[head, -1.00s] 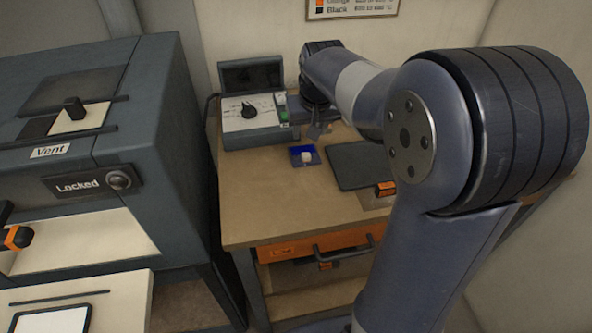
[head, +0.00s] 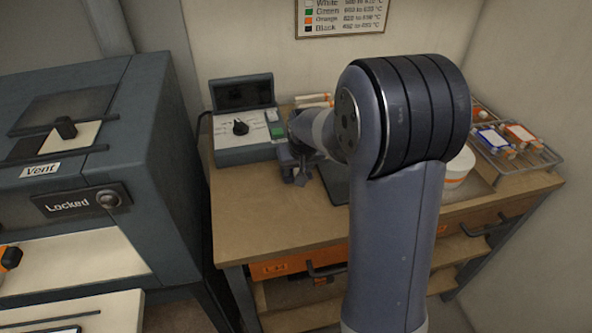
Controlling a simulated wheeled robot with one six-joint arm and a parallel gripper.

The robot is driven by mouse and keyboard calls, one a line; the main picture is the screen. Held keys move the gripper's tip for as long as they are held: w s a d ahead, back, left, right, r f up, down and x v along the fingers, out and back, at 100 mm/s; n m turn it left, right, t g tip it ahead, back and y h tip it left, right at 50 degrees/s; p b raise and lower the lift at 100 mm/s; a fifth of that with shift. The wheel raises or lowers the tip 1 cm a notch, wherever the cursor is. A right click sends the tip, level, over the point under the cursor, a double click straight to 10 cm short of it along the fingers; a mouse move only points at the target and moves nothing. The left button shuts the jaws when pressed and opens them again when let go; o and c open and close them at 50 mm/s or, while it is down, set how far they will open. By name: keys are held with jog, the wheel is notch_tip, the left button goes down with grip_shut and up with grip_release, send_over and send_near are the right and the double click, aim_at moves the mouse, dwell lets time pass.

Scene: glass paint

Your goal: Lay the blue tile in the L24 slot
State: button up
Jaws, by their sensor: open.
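My gripper (head: 299,176) is low over the bench top, just in front of the grey control box. Its fingers are small and partly hidden by my own arm in the head view. The blue tile with a white knob, seen on the bench a second ago, does not show now; my gripper covers about that spot. I cannot tell whether the fingers touch it. No slot marked L24 can be made out.
The control box (head: 243,121) stands at the bench's back left. A dark plate (head: 334,178) lies right of my gripper. A wire rack (head: 528,160) holds blue-edged and orange-edged pieces at right. A kiln marked Locked (head: 80,203) stands left. The bench's front left is clear.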

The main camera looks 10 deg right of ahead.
jog(key=shift+c, duration=0.2)
grip_shut()
dwell(0.3)
jog(key=shift+r, duration=0.1)
